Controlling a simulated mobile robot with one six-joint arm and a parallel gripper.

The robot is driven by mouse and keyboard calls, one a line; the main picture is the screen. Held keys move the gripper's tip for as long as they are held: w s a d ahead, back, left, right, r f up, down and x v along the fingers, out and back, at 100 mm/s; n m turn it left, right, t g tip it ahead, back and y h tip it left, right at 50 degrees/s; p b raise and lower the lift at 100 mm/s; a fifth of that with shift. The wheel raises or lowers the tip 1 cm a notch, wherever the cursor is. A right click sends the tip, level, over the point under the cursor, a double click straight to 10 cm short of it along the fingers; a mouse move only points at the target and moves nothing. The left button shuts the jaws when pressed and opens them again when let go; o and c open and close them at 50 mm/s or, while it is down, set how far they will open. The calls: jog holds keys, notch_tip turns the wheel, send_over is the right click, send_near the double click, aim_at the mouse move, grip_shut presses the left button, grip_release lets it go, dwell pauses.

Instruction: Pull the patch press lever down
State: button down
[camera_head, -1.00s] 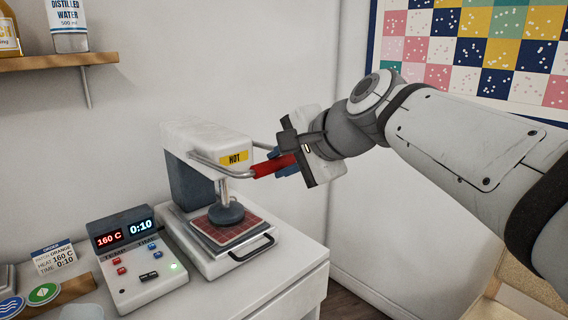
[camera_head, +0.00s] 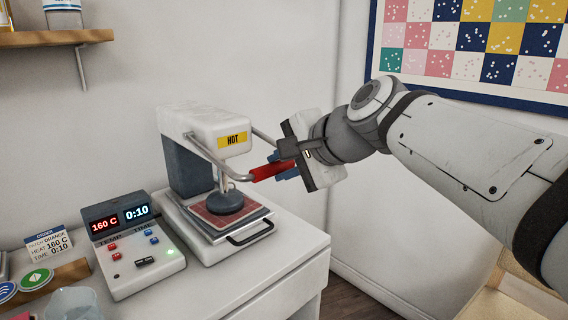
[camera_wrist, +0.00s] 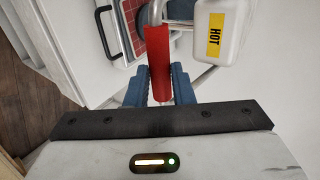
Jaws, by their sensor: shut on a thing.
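The patch press (camera_head: 205,120) stands on the white cabinet top, with a yellow HOT label on its head. Its lever has metal side arms and a red grip (camera_head: 270,171); the arms slope downward toward the front. My gripper (camera_head: 284,168) is shut on the red grip, its blue fingers on either side. The wrist view shows the red grip (camera_wrist: 158,60) between the two blue fingers. The round dark pressing foot (camera_head: 225,202) is over the red checked patch bed (camera_head: 248,215); whether it touches cannot be told.
A control box (camera_head: 133,245) left of the press reads 160 C and 0:10, with a lit green light. An order card (camera_head: 48,246) and a clear cup (camera_head: 72,304) are further left. A shelf (camera_head: 50,38) hangs above; a patchwork quilt (camera_head: 480,50) is on the wall.

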jog(key=c, duration=1.3)
grip_release()
jog(key=shift+f, duration=0.2)
jog(key=shift+o, duration=0.2)
jog(key=shift+r, duration=0.1)
notch_tip(320, 180, up, 10)
jog(key=p, duration=0.4)
jog(key=shift+d, duration=0.1)
jog(key=s+d+f+n+g+h+p, duration=0.2)
jog(key=s+d+f+n+h+p, duration=0.2)
jog(key=p, duration=0.6)
jog(key=s+d+f+n+g+h+p, duration=0.3)
jog(key=s+d+f+p, duration=0.5)
jog(key=d, duration=0.5)
jog(key=shift+s+f+n+h+p, duration=0.35)
jog(key=shift+s+n+h+p, duration=0.15)
jog(key=shift+s+n+p, duration=0.6)
